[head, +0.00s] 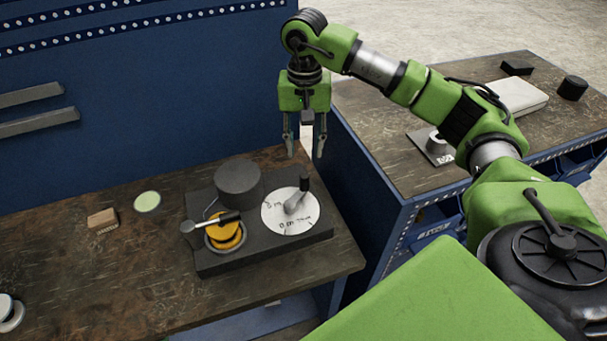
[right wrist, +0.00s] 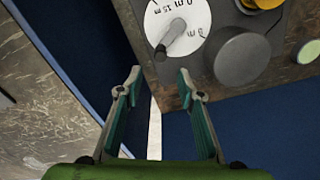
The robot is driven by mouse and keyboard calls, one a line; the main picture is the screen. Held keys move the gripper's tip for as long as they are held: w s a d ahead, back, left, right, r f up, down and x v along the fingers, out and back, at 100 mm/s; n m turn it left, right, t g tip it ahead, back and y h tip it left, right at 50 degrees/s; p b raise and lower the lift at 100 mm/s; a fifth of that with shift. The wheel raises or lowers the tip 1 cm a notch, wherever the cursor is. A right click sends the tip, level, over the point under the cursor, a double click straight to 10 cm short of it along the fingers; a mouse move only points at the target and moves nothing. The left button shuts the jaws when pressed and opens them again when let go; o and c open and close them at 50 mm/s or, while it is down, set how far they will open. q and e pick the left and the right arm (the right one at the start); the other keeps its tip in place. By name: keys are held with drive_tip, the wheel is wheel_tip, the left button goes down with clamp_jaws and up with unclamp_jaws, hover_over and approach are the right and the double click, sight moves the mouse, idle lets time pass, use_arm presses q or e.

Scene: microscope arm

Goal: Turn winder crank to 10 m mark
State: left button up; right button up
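The winder (head: 262,245) is a dark block on the bench, with a white dial (head: 275,222) on its right part. A grey crank (head: 294,205) with a dark upright knob (head: 304,184) is on the dial, its arm towards the dial's upper right. Black writing shows along the left and lower dial; I cannot make out a 10 m mark. My right gripper (head: 305,155) is open and empty above and behind the crank, apart from it. In the right wrist view the open fingers (right wrist: 158,78) are below the dial (right wrist: 190,12) and crank (right wrist: 172,36). My left gripper is not in view.
A dark cylinder (head: 238,183) and a yellow spool (head: 224,236) with a dark-handled lever (head: 229,217) are on the winder's left part. A wooden block (head: 103,220) and pale green disc (head: 147,202) lie left. A blue panel (head: 150,95) stands behind; a second bench (head: 385,125) is right.

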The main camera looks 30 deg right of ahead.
sight(304, 176)
wheel_tip(304, 176, down, 10)
drive_tip(key=p, duration=0.3)
drive_tip(key=shift+r, duration=0.15)
drive_tip(key=shift+f, duration=0.75)
clamp_jaws()
